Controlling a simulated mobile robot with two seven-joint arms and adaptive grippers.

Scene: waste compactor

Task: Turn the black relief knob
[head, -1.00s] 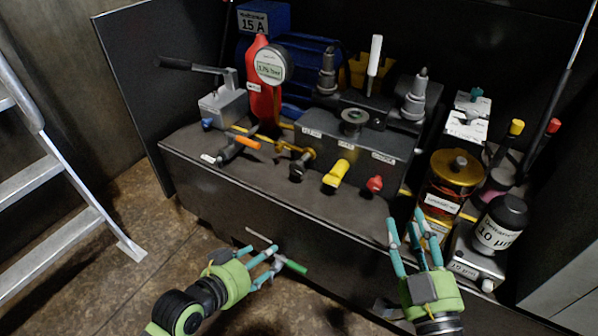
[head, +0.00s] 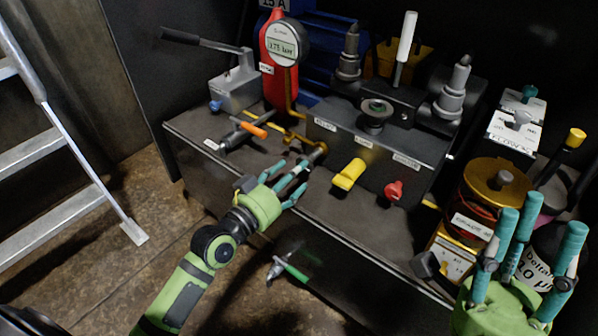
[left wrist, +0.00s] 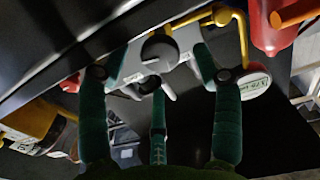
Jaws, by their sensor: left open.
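The black relief knob (head: 317,152) sticks out of the front left of the dark valve block (head: 375,151), partly hidden by my fingers in the head view. In the left wrist view a round dark knob (left wrist: 158,51) appears between my spread fingers. My left gripper (head: 290,181) is open just in front of the knob, its fingers pointing at it; I cannot tell whether any finger touches it. It also shows in the left wrist view (left wrist: 156,77). My right gripper (head: 538,215) has its fingers spread, pointing up, at the lower right, holding nothing visible.
A yellow handle (head: 348,174) and a red knob (head: 394,190) sit right of the black knob. A copper-coloured coil (head: 490,188) is near my right gripper. A ladder (head: 75,150) stands left.

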